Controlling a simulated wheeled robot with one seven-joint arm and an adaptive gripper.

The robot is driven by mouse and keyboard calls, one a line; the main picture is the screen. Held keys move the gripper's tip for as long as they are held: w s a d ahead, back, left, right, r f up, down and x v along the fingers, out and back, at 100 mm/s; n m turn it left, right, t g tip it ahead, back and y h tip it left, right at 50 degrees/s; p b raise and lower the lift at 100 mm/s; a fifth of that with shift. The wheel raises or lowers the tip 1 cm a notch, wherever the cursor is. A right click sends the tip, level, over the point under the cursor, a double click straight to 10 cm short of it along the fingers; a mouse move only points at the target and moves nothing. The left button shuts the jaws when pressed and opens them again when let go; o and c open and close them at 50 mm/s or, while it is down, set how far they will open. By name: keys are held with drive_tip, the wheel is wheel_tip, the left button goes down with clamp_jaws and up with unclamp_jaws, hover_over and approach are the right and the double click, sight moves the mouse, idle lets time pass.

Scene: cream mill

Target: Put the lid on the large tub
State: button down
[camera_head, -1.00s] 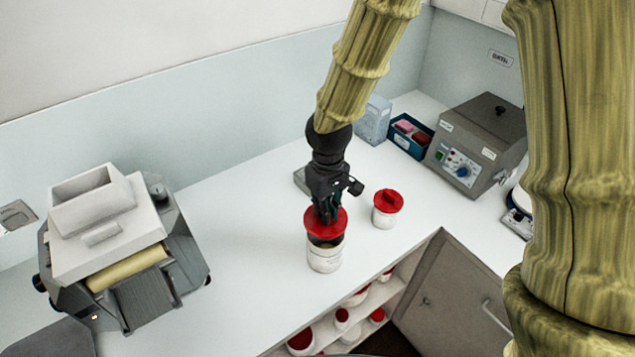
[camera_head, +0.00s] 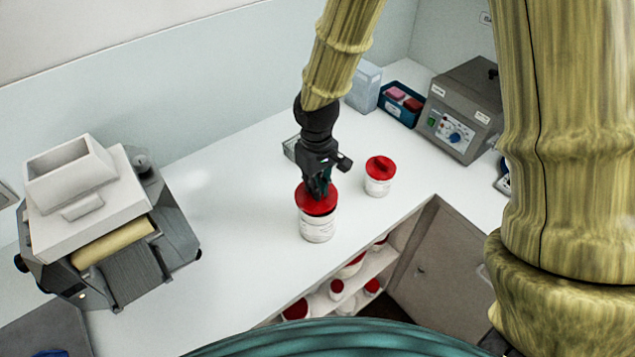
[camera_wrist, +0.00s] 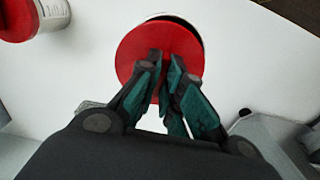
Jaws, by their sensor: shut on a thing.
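The large tub (camera_head: 317,230) is white with a label and stands upright on the white counter. The red lid (camera_head: 311,203) lies over its mouth. My gripper (camera_head: 320,190) is above the lid, shut on its grip. In the wrist view my gripper (camera_wrist: 167,60) has its fingertips together at the middle of the lid (camera_wrist: 140,48). A dark curved strip of the tub's mouth shows past the lid's far right edge there, so the lid looks slightly off centre. I cannot tell whether it touches the rim all round.
A smaller white tub with a red lid (camera_head: 378,177) stands just right. A roller mill (camera_head: 110,225) is at the left and a grey box device (camera_head: 462,110) at the back right. A blue bin (camera_head: 402,104) is behind. Red-lidded tubs (camera_head: 337,288) fill shelves below the front edge.

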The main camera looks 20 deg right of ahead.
drive_tip(key=shift+s+r, duration=0.25)
drive_tip(key=shift+s, duration=0.3)
drive_tip(key=shift+s+r, duration=0.25)
drive_tip(key=shift+s, duration=0.3)
drive_tip(key=shift+w+f, duration=0.5)
drive_tip(key=shift+w, duration=0.35)
drive_tip(key=shift+s+r, duration=0.2)
drive_tip(key=shift+s, duration=0.15)
drive_tip(key=shift+w+f, duration=0.3)
drive_tip(key=shift+w, duration=0.1)
drive_tip(key=shift+s+r+p, duration=0.2)
drive_tip(key=shift+s+p, duration=0.1)
drive_tip(key=shift+p, duration=0.05)
drive_tip(key=shift+s+f, duration=0.1)
drive_tip(key=shift+f, duration=0.45)
idle(1.4)
drive_tip(key=c, duration=1)
unclamp_jaws()
